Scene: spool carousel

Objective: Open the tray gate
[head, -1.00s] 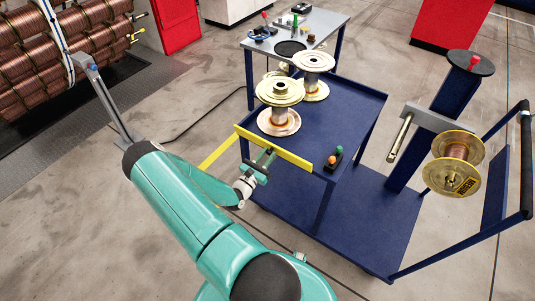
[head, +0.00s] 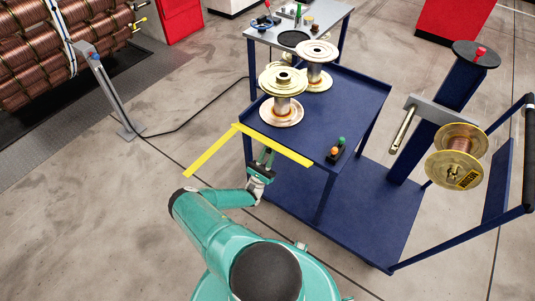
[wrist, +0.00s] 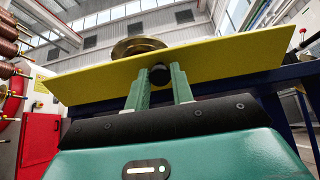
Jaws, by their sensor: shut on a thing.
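The tray gate is a yellow bar (head: 285,150) along the near edge of the blue tray (head: 350,100). In the wrist view the yellow board (wrist: 215,62) spans the picture, slightly tilted. A black knob (wrist: 160,75) sits against its face, between my green fingertips. My gripper (head: 266,153) is shut on this knob, just below the bar in the head view. The gate's hinge or track is not visible. A spool (head: 283,82) stands on the tray close behind the gate, and its rim shows above the board in the wrist view.
A second spool (head: 317,58) stands farther back. A small control box (head: 337,148) is at the tray's right corner. A yellow strip (head: 208,155) runs down-left from the gate's left end.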

